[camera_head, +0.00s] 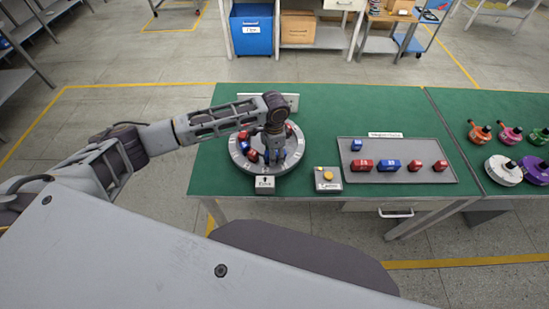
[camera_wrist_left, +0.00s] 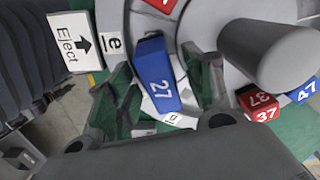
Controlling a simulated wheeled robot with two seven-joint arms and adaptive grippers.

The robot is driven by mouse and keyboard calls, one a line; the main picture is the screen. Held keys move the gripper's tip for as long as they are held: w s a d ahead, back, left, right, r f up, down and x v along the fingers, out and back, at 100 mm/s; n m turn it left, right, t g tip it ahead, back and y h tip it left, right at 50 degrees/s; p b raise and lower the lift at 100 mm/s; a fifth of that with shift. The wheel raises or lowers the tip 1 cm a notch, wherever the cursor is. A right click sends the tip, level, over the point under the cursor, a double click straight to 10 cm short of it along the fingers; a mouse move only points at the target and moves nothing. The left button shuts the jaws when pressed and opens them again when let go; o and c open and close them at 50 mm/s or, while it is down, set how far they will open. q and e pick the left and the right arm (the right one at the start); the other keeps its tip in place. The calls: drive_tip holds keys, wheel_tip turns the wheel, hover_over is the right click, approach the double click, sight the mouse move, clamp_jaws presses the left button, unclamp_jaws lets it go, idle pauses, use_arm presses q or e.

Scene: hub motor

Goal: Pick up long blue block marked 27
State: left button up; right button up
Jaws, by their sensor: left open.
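The long blue block marked 27 (camera_wrist_left: 155,72) lies on the grey round turntable (camera_head: 236,152), beside a letter label "e" in the left wrist view. My left gripper (camera_wrist_left: 163,82) is open, with one green-tinted finger on each side of the block. I cannot tell whether the fingers touch it. In the head view my left gripper (camera_head: 273,150) points down over the turntable and hides much of that spot. My right gripper is not in view.
On the turntable, a red block marked 37 (camera_wrist_left: 260,102) and a blue block marked 47 (camera_wrist_left: 303,90) lie near a thick grey central post (camera_wrist_left: 268,55). An Eject box (camera_head: 264,183) stands at the front. A grey tray (camera_head: 435,175) holds several red and blue blocks.

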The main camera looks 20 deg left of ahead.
use_arm(q)
drive_tip(key=shift+c, duration=0.4)
clamp_jaws()
drive_tip(key=shift+r, duration=0.1)
drive_tip(key=shift+r+b, duration=0.4)
drive_tip(key=shift+r, duration=4.55)
